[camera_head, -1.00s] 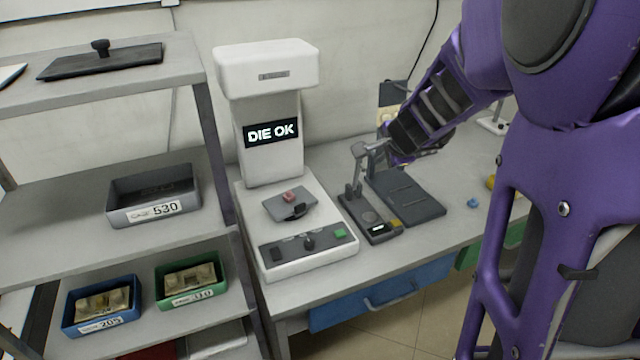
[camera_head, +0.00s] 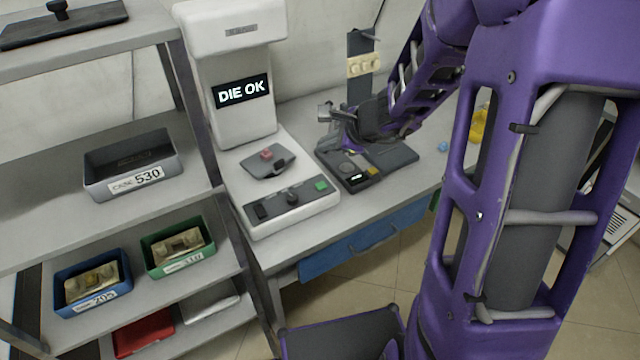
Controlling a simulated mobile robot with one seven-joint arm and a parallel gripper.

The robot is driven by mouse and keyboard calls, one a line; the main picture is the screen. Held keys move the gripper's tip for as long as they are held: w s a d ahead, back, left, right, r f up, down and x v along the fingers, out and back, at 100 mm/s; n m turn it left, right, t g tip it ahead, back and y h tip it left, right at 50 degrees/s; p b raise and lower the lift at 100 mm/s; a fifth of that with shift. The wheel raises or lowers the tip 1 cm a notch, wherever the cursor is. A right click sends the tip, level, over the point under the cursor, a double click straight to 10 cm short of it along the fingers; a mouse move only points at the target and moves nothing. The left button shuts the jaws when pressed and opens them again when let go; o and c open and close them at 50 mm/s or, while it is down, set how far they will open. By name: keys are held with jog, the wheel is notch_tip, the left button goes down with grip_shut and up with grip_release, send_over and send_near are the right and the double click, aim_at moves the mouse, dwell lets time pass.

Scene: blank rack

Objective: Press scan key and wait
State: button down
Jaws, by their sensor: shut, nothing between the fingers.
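A white machine (camera_head: 232,118) stands on the bench, its screen (camera_head: 242,91) reading "DIE OK". Its front panel has a dark knob and a green key (camera_head: 321,185). A grey plate (camera_head: 258,165) with a small reddish piece (camera_head: 266,154) lies on its bed. To its right is a small dark device (camera_head: 348,172) with a lit display and a yellow key (camera_head: 373,171). My gripper (camera_head: 352,134) is shut and empty, above the back of this device and right of the green key. The device's upright is partly hidden behind it. I cannot tell whether they touch.
A shelf rack at left holds a grey bin (camera_head: 130,165) labelled 530, a blue bin (camera_head: 92,285), a green bin (camera_head: 178,246) and a red tray (camera_head: 143,333). A yellow object (camera_head: 480,124) is farther right.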

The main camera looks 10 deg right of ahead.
aim_at(325, 186)
jog(key=shift+f, duration=0.1)
notch_tip(325, 186, down, 9)
jog(key=b, duration=0.8)
jog(key=shift+r, duration=0.2)
jog(key=shift+f, duration=0.1)
dwell(1.5)
jog(key=shift+f, duration=0.3)
jog(key=shift+f, duration=0.5)
dwell(0.8)
jog(key=shift+r+p, duration=0.6)
jog(key=shift+r, duration=0.3)
jog(key=shift+r, duration=0.1)
